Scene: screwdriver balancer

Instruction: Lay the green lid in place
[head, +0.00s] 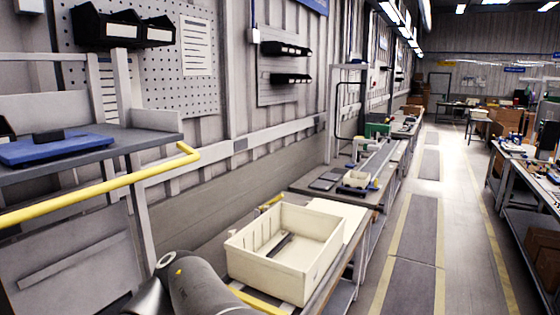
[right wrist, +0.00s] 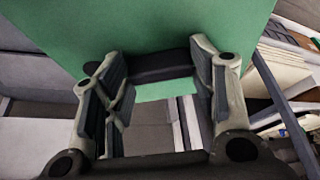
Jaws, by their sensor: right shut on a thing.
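The green lid (right wrist: 140,22) is a broad flat green panel filling the upper part of the right wrist view. My right gripper (right wrist: 158,85) is at its near edge, with a dark bar between the fingers against the green. The gripper is shut on the lid; the exact contact is partly hidden by the fingers. In the head view the lid and both grippers are out of sight. An open cream bin (head: 318,262) stands on the bench at the lower middle, with a dark slim item (head: 280,244) inside.
A yellow rail (head: 100,192) crosses the left side, below a shelf (head: 150,137) with a blue flat object (head: 55,148). A bench (head: 320,180) with several small items stands beyond the bin. The aisle floor (head: 410,245) at the right is clear.

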